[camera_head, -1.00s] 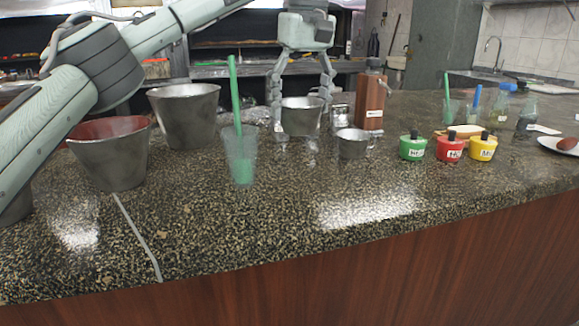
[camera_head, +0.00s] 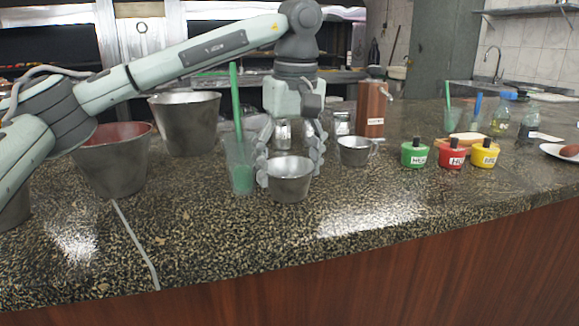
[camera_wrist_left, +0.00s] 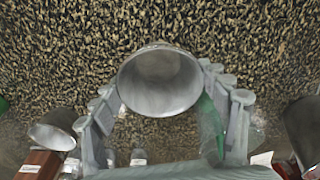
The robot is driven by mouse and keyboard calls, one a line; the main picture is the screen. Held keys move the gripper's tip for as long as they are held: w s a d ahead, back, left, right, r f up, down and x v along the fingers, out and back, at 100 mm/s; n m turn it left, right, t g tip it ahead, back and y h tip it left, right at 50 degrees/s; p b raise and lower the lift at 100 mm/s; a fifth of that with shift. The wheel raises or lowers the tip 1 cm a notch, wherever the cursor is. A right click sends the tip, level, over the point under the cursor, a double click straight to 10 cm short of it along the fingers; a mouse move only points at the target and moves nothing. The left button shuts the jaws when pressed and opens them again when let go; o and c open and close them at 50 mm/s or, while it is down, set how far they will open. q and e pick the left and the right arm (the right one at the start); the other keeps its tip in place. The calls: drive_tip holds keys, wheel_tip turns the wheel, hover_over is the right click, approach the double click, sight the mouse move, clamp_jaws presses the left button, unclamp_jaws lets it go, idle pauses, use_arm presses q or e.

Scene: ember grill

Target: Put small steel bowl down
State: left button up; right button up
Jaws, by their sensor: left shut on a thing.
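The small steel bowl (camera_head: 290,188) is upright near the middle of the speckled counter (camera_head: 240,245). My left gripper (camera_head: 291,171) reaches down from above and is shut on it, one finger on each side. In the left wrist view the bowl (camera_wrist_left: 160,82) sits between the fingers (camera_wrist_left: 163,100) with its open mouth showing, empty. Its base is on or just above the counter; I cannot tell which. My right gripper is not in view.
A glass with a green straw (camera_head: 240,170) stands close left of the bowl. A small steel cup (camera_head: 354,151) is to the right. Larger steel buckets (camera_head: 185,125) stand at left. Green (camera_head: 414,153), red (camera_head: 452,155) and yellow pots (camera_head: 484,154) stand right. The front counter is clear.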

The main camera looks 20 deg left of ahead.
use_arm(q)
drive_tip(key=shift+f, duration=0.1)
drive_tip(key=o, duration=1.2)
